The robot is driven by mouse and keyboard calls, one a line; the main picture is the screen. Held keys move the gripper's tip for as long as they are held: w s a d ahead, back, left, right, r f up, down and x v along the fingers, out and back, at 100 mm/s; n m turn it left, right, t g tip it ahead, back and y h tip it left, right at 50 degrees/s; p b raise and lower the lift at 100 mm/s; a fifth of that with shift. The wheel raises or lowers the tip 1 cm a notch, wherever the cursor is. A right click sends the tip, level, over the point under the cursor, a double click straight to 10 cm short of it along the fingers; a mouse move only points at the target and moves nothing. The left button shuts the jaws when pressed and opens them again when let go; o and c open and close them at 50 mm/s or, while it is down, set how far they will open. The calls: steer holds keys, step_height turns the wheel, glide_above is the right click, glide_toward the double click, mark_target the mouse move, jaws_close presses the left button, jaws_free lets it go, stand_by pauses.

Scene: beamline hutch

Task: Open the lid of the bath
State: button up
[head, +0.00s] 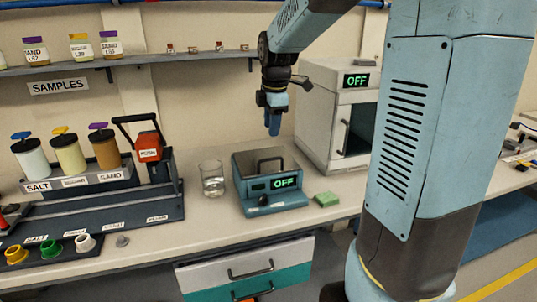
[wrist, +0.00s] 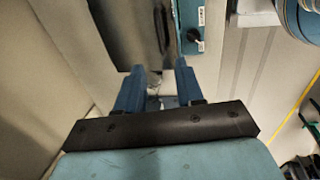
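The bath (head: 290,199) is a blue box on the bench with a green "OFF" display and a dark knob on its front. Its grey lid (head: 252,164) with a dark arched handle (head: 270,160) appears closed. In the wrist view the lid (wrist: 122,30) and its handle (wrist: 162,28) show at the top, beside the blue front panel (wrist: 189,14). My gripper (head: 273,131) points down above and behind the bath, apart from the handle. In the wrist view my gripper (wrist: 160,67) has its two blue fingers spread, with nothing held between them.
A glass beaker (head: 212,181) stands left of the bath, and a green sponge (head: 326,199) lies to its right. A white cabinet (head: 318,105) with an "OFF" display stands behind right.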

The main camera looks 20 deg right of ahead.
mark_target(270, 160)
steer(key=f, duration=0.3)
steer(key=w+f, duration=0.1)
steer(key=f, duration=0.3)
steer(key=w+f, duration=0.1)
steer(key=f, duration=0.3)
jaws_close()
stand_by(1.2)
